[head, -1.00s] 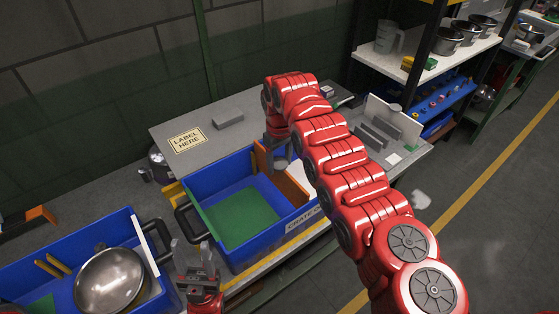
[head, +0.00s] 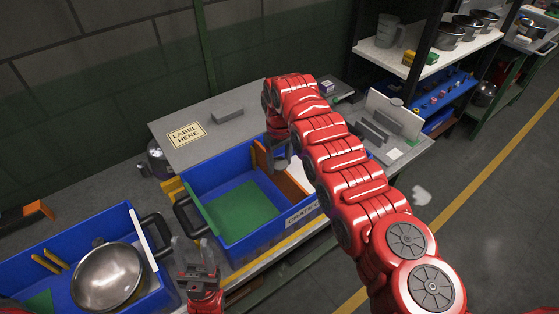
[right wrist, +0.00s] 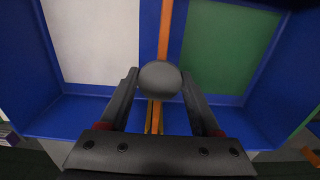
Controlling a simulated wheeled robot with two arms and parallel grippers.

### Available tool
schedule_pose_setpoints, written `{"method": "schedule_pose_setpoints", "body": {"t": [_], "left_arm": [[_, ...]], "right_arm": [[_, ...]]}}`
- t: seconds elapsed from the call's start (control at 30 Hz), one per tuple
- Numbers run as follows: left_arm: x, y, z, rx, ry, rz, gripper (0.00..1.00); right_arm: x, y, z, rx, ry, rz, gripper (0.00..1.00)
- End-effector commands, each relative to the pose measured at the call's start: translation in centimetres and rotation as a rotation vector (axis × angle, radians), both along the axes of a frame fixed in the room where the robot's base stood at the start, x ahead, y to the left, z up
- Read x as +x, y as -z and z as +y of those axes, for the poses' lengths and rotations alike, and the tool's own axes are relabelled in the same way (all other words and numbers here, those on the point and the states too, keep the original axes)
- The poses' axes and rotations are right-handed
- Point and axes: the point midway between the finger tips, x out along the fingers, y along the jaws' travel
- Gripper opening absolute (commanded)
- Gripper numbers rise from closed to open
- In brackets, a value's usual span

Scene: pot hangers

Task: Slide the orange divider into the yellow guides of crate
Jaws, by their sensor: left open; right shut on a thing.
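The blue crate (head: 235,256) is in the middle of the head view, with a green floor on the left and a white floor on the right. The orange divider (head: 292,187) stands across it between the two floors. In the right wrist view the divider (right wrist: 166,32) shows edge-on as a thin strip. My right gripper (right wrist: 159,80) is shut on its round grey handle (right wrist: 160,78). Yellow guides (right wrist: 153,117) show on the crate wall below the handle, in line with the divider; how deep it sits is unclear. My left gripper (head: 187,245) is open and empty beside the crate's near-left corner.
A second blue crate (head: 80,232) with a metal lid or pan (head: 108,277) stands at the left. A grey block (head: 228,115) and a label plate (head: 187,133) are on the bench behind. My right arm covers the crate's right end.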

Motion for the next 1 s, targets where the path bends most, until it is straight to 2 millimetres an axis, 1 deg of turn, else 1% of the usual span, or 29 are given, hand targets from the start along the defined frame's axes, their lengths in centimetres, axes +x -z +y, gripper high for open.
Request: {"method": "schedule_pose_setpoints", "body": {"t": [0.83,0.87,1.0], "left_arm": [[0.0,1.3,0.0,0.000,0.000,0.000,0.50],[0.0,1.3,0.0,0.000,0.000,0.000,0.50],[0.0,1.3,0.0,0.000,0.000,0.000,0.50]], "right_arm": [[0.0,2.2,0.0,0.000,0.000,-0.002,0.00],[0.0,2.2,0.0,0.001,0.000,-0.001,0.66],[0.0,2.1,0.0,0.000,0.000,-0.001,0.91]]}}
